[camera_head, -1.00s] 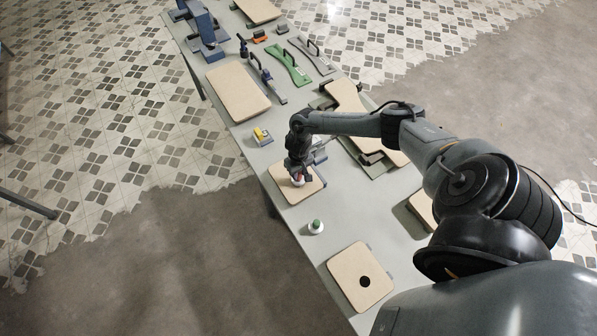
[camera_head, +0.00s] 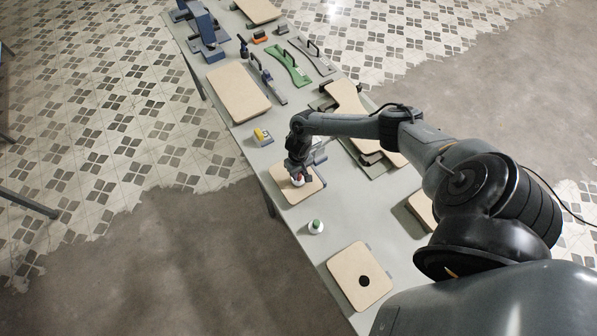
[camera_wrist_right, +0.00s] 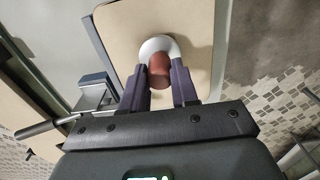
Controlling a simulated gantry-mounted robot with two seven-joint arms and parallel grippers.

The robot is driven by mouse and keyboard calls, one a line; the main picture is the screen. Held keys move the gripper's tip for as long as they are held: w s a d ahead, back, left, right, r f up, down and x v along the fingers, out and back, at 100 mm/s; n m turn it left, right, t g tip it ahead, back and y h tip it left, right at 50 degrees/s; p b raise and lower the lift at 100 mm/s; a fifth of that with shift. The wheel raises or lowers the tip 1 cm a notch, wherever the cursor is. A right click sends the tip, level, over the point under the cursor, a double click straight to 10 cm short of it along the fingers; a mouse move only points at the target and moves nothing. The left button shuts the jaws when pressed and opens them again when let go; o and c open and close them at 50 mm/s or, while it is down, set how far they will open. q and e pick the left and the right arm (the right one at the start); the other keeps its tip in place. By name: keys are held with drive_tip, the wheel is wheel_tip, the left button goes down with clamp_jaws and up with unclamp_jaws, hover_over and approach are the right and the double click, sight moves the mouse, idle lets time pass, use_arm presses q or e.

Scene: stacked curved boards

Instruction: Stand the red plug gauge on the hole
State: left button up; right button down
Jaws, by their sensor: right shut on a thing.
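The red plug gauge has a red grip (camera_wrist_right: 158,70) on a white round flange (camera_wrist_right: 160,46). My right gripper (camera_wrist_right: 161,80) is shut on the red grip, one finger on each side. In the head view the gauge (camera_head: 298,181) is low over the small tan board (camera_head: 283,186), beneath my right gripper (camera_head: 299,173). The flange is over the bare board face in the wrist view. I cannot tell whether it touches the board, and no hole shows beneath it. My left gripper is not in view.
A green-topped white plug gauge (camera_head: 315,227) stands on the grey table (camera_head: 292,233). A tan board with a dark hole (camera_head: 358,264) lies at the near end. A yellow-and-grey block (camera_head: 262,137) is beyond. A clamp with a metal bar (camera_wrist_right: 92,92) is close beside my right gripper.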

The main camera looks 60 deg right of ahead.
idle(0.3)
drive_tip(key=shift+n, duration=0.4)
idle(0.4)
drive_tip(key=shift+f, duration=0.3)
drive_tip(key=shift+r, duration=0.1)
drive_tip(key=shift+r+p, duration=0.25)
drive_tip(key=shift+p, duration=0.3)
idle(0.4)
drive_tip(key=shift+m+p, duration=0.7)
drive_tip(key=shift+p, duration=0.25)
